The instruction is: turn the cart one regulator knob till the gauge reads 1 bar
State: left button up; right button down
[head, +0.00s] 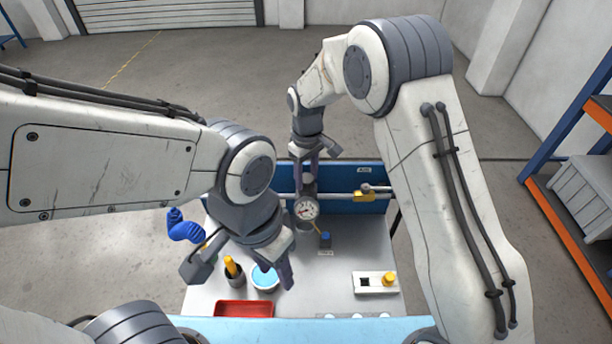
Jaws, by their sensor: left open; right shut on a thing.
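The cart (340,262) stands in front of me with a blue back panel (345,206) and a horizontal pipe along it. A round white gauge (306,209) with a dark rim sits in front of the pipe; its needle is too small to read. The grey regulator knob (309,184) is just above the gauge, partly hidden by my fingers. My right gripper (308,172) points down from behind and is shut on this knob. My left gripper (285,278) is open and empty, low over the cart top, beside a white bowl of blue content (264,280).
A yellow valve handle (366,197) is on the pipe at right. The cart's right middle is mostly clear.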

aim_at(306, 178)
jog(key=shift+r, duration=0.1)
jog(key=shift+c, duration=1.5)
grip_release()
jog(key=shift+r, duration=0.4)
notch_tip(306, 178, up, 10)
jog(key=b, duration=0.3)
jog(key=shift+f, duration=0.15)
